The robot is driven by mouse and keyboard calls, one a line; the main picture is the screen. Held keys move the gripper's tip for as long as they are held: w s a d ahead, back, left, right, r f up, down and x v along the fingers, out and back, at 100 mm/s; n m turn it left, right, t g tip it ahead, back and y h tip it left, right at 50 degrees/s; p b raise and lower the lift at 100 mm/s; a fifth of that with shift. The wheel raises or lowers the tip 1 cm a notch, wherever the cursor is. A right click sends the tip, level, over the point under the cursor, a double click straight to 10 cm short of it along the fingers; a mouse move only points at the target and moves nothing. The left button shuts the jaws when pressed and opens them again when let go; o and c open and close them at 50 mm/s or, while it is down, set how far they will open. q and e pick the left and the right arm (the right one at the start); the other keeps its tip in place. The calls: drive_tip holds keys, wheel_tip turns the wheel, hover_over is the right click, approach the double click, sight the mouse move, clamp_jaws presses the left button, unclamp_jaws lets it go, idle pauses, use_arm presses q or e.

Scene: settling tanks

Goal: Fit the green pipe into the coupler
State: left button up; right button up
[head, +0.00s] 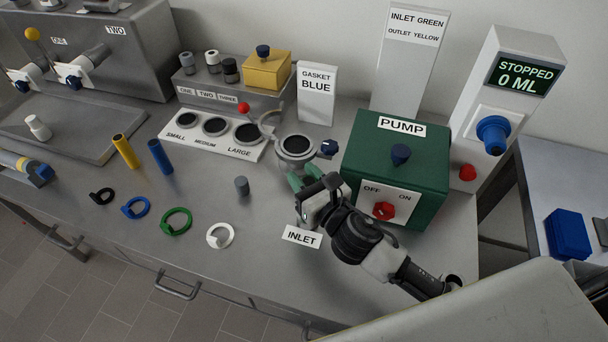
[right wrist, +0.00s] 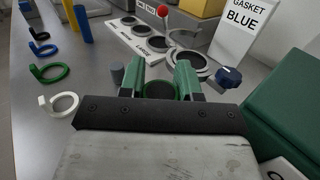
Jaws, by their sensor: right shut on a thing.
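My right gripper (head: 303,181), with green fingers, is low over the bench behind the INLET label. In the right wrist view (right wrist: 165,78) it is shut on the green pipe (right wrist: 160,90), whose round dark opening and green rim show between the fingers. In the head view the gripper largely hides the pipe. What looks like the coupler, a round metal fitting with a dark opening (head: 297,146) and navy knob, stands just beyond the fingers; it also shows in the wrist view (right wrist: 187,64). I cannot tell whether pipe and coupler touch. My left gripper is not clearly in view.
The green pump box (head: 395,155) stands close on the right. A gasket tray (head: 212,135) lies to the left. A grey cylinder (head: 242,186), yellow pipe (head: 126,151), blue pipe (head: 160,156) and several coloured rings stand or lie on the bench. The front middle is fairly clear.

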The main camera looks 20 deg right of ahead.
drive_tip(key=shift+p, duration=0.5)
idle(1.1)
drive_tip(key=shift+f+b, duration=1.75)
drive_tip(key=shift+f, duration=0.35)
drive_tip(key=o, duration=1)
drive_tip(key=shift+r, duration=0.1)
drive_tip(key=shift+s, duration=0.1)
drive_tip(key=shift+b+v, duration=1.4)
drive_tip(key=shift+v, duration=3.9)
drive_tip(key=shift+d, duration=0.1)
